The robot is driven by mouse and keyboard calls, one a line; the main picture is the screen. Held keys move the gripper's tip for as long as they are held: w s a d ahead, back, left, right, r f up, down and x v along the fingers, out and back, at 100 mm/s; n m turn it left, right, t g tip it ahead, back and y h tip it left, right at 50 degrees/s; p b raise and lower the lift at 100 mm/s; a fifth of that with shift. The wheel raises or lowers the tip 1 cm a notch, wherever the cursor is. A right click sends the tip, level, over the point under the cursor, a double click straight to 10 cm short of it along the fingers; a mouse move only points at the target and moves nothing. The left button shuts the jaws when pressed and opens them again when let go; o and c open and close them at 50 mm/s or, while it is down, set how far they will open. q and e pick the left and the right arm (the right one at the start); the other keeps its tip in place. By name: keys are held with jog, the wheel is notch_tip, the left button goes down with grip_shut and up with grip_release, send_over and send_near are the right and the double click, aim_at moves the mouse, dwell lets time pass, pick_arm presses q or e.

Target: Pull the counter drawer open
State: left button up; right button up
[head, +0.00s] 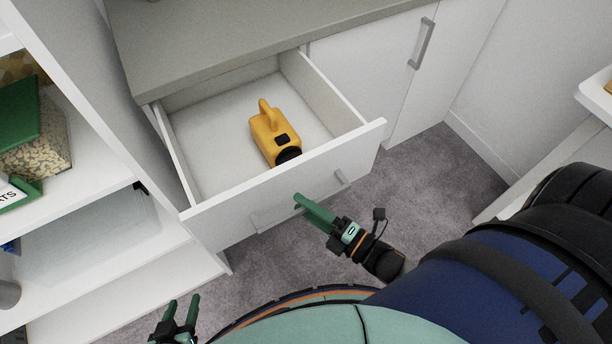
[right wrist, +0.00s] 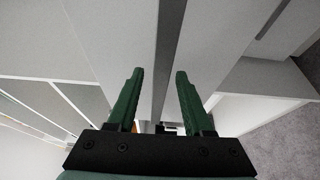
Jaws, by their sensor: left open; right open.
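The counter drawer (head: 235,195) is pulled out in the head view, its white front standing well forward of the cabinet. My right gripper (head: 306,203) is at the drawer front by the handle. In the right wrist view its green fingers (right wrist: 155,85) are apart, with a grey strip running between them; I cannot tell whether they touch the handle. My left gripper (head: 182,305) is open and empty at the lower left, away from the drawer.
A yellow jug-like container (head: 272,135) with a black cap lies in the drawer. The grey counter top (head: 230,35) is above it. A closed cabinet door with a handle (head: 421,43) is to the right. An open white shelf unit (head: 95,190) stands at left. Carpet (head: 425,170) is clear at right.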

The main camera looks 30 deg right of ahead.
pick_arm(q)
jog(key=shift+w+d+f+b, duration=0.15)
jog(key=shift+d+f+b, duration=0.1)
jog(key=shift+b, duration=0.15)
pick_arm(e)
jog(key=v, duration=1.2)
jog(key=shift+s, duration=0.25)
pick_arm(q)
jog(key=shift+a, duration=0.1)
pick_arm(e)
jog(key=shift+d, duration=0.1)
